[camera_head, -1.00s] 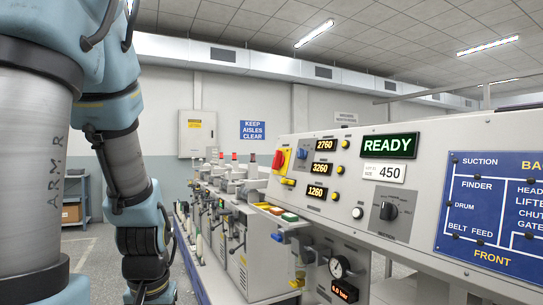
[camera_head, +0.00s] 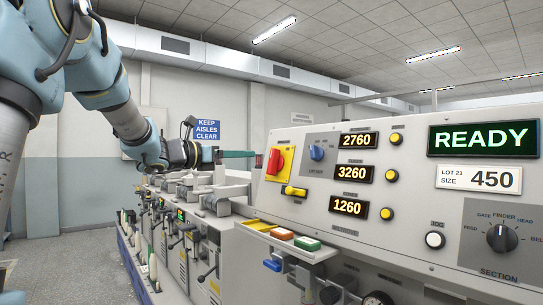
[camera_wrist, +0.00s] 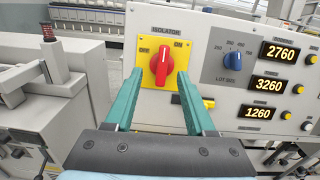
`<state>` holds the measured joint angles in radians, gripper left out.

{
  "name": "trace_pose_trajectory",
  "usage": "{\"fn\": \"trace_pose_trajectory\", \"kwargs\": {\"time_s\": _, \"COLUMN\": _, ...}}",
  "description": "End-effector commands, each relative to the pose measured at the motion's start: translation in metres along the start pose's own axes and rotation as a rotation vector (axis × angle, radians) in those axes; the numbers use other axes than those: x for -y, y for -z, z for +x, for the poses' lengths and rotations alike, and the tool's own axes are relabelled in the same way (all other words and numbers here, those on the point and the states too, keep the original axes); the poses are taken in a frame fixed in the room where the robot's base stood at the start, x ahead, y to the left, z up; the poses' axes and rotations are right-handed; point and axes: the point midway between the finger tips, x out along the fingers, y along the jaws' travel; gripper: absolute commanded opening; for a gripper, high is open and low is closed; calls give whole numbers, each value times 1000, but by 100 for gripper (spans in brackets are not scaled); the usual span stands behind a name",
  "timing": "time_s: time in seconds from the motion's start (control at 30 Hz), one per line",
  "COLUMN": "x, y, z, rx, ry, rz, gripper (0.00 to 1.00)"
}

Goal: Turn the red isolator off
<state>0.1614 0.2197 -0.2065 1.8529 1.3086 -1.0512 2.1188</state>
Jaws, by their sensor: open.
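The red isolator handle (camera_wrist: 162,62) sits on a yellow plate (camera_wrist: 150,40) marked OFF on the left and ON on the right. It stands close to upright, its top leaning slightly toward ON. In the head view the red handle (camera_head: 274,161) is on the left end of the sloping panel. My gripper (camera_wrist: 159,76) is open, its teal fingers pointing at the plate, one on each side of the handle's lower part in the picture. In the head view my gripper (camera_head: 238,154) reaches in from the left, apart from the handle. I cannot tell whether the fingertips touch anything.
A blue selector knob (camera_wrist: 234,62) is right of the plate, with lit number displays (camera_head: 358,141) beyond it. A yellow switch (camera_head: 295,191) sits just below the isolator. Machine units stand to the left.

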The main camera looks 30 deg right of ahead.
Motion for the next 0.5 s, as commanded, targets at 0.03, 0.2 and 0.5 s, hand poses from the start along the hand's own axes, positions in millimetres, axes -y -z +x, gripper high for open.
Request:
{"fn": "trace_pose_trajectory", "kwargs": {"time_s": 0.03, "x": 3, "y": -2, "z": 3, "rx": 1, "ry": 16, "rz": 22, "gripper": 55}}
{"fn": "trace_pose_trajectory", "kwargs": {"time_s": 0.2, "x": 5, "y": -4, "z": 22, "rx": 2, "ry": 26, "rz": 36, "gripper": 55}}
{"fn": "trace_pose_trajectory", "kwargs": {"time_s": 0.5, "x": 6, "y": -5, "z": 77, "rx": 1, "ry": 23, "rz": 32, "gripper": 55}}
